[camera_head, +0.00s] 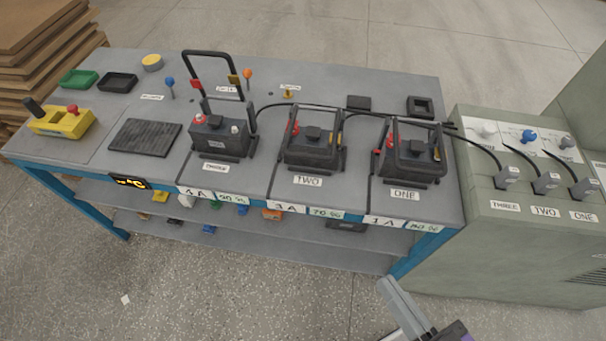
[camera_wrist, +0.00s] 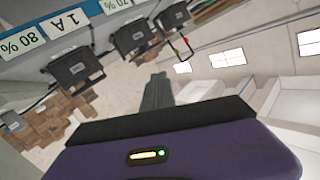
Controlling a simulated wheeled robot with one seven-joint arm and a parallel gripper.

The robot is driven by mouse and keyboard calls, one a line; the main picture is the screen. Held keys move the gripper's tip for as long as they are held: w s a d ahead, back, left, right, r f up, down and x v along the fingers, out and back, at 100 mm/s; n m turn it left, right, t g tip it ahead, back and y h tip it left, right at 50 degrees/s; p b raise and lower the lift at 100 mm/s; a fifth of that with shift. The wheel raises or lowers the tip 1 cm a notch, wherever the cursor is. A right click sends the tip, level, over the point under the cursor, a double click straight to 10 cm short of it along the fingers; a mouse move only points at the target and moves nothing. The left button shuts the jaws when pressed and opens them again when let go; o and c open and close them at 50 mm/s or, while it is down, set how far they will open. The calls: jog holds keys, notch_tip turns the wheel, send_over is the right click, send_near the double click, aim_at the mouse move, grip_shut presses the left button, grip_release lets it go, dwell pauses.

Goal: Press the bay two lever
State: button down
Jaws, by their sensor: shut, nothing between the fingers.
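The bay marked TWO (camera_head: 308,181) on the bench holds a black battery (camera_head: 312,152) with a dark hoop-shaped frame (camera_head: 337,133) around it and a red clamp (camera_head: 294,128) at its left. On the green cabinet at right, a second TWO label (camera_head: 545,211) sits below a grey block (camera_head: 547,183) with a dark cable or arm, in front of a blue knob (camera_head: 529,136). I cannot tell which part is the lever. My gripper (camera_head: 386,285) is shut and empty, in front of the bench's right front corner, apart from everything. Its fingers show in the wrist view (camera_wrist: 156,84).
Bay three's battery (camera_head: 220,140) has a raised hoop (camera_head: 208,53); bay one's battery (camera_head: 412,160) stands nearest the cabinet (camera_head: 470,225). A yellow box (camera_head: 62,123) and a black mat (camera_head: 145,136) lie at left.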

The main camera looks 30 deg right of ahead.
jog(key=w+a+f+n+t+h+b, duration=0.1)
jog(key=w+a+f+n+h+b, duration=0.1)
jog(key=w+f+n+h+b, duration=0.5)
jog(key=w+a+f+n+t+h+b, duration=0.2)
jog(key=w+f+n+h+b, duration=0.5)
jog(key=w+n, duration=1)
notch_tip(320, 180, down, 4)
jog(key=a+n+b, duration=0.1)
jog(key=n+b, duration=0.1)
jog(key=n, duration=0.6)
jog(key=shift+w+f+h+b, duration=0.25)
jog(key=shift+h+b, duration=0.05)
jog(key=shift+b, duration=0.05)
jog(key=p+x, duration=0.1)
jog(key=x, duration=0.4)
jog(key=p+x, duration=0.1)
jog(key=x, duration=0.3)
jog(key=shift+w+d+r, duration=0.1)
jog(key=shift+w+r, duration=0.05)
jog(key=shift+r, duration=0.3)
jog(key=shift+w+d+r+p, duration=0.1)
jog(key=shift+w+r+p, duration=0.05)
jog(key=shift+r+p, duration=0.4)
jog(key=shift+w+d+r+p, duration=0.15)
jog(key=shift+r+p, duration=0.15)
jog(key=shift+r, duration=0.35)
jog(key=shift+w+r, duration=0.15)
jog(key=shift+r, duration=0.6)
jog(key=shift+p, duration=0.3)
